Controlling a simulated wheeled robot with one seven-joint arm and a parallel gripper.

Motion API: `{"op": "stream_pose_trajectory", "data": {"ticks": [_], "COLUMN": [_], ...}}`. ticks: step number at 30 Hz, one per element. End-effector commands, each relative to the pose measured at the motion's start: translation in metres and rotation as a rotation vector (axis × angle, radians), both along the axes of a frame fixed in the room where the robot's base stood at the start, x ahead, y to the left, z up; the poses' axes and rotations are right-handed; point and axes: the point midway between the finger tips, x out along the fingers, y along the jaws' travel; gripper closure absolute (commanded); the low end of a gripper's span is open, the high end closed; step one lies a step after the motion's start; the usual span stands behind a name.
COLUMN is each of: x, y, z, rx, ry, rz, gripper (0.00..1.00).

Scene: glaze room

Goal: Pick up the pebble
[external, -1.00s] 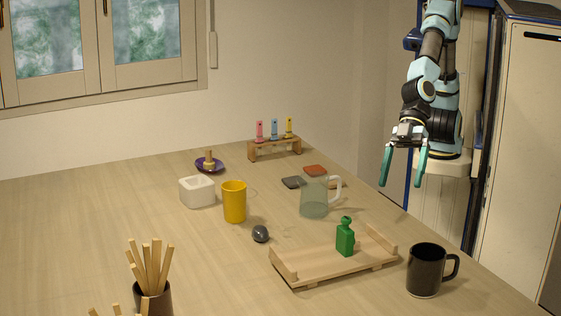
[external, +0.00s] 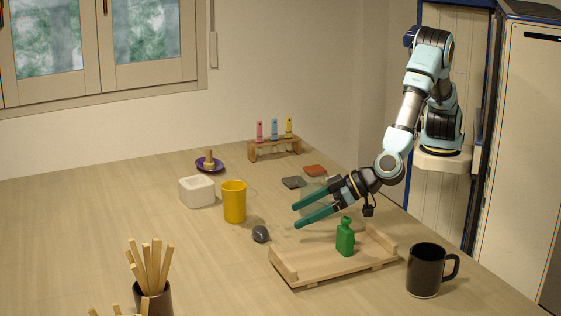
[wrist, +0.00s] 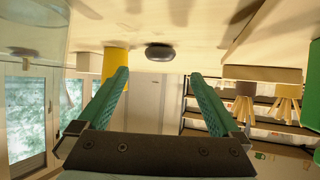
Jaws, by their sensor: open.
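The pebble (external: 261,234) is a dark grey, smooth, rounded stone on the table, just left of the wooden tray. It also shows in the wrist view (wrist: 160,53), near the top middle, beyond and between my fingertips. My gripper (external: 296,215) is open and empty, with green fingers pointing left toward the pebble. It is above the table, to the upper right of the pebble and apart from it. In the wrist view both fingers (wrist: 160,72) are spread wide with nothing between them.
The yellow cup (external: 234,203) stands left of the pebble. The wooden tray (external: 310,275) holds a green bottle (external: 345,240) to the right, close to my gripper. A glass mug (external: 309,186) is partly hidden behind my gripper. A black mug (external: 425,272) stands far right. Table in front of the pebble is clear.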

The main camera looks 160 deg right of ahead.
Motion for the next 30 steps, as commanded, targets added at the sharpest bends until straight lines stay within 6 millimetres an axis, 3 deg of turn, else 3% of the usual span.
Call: {"op": "stream_pose_trajectory", "data": {"ticks": [4,13,21,30], "x": [0.008,0.016,0.029,0.031], "y": [-0.021,-0.040,-0.069,-0.075], "z": [-0.011,-0.023,-0.041,-0.046], "rx": [0.000,0.000,-0.001,0.000], "ry": [0.001,0.001,0.000,0.000], "rz": [-0.002,0.000,0.000,0.001], "gripper": [0.00,0.00,0.00,0.00]}}
